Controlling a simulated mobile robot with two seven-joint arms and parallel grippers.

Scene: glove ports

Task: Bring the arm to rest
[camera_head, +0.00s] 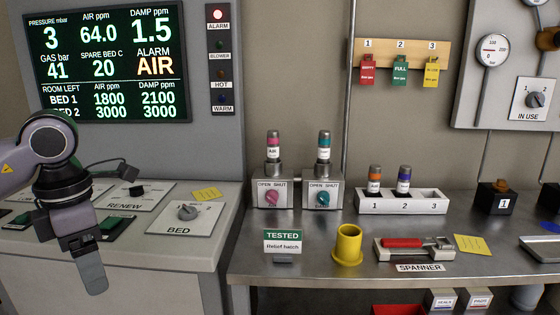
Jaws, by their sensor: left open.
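My left arm (50,150) comes in from the left over the grey console (215,260). My left gripper (90,275) points down in front of the console's sloped top and is open, with nothing seen in it. It hides part of the console's front and the panel beside the RENEW label. My right gripper is not in view.
The console carries a BED knob (187,212) and a yellow note (207,194). To the right, a metal bench (340,275) holds two valve boxes, a yellow cup (348,245), a white rack (400,207) and a spanner tray (415,250). A lit display (105,65) hangs behind.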

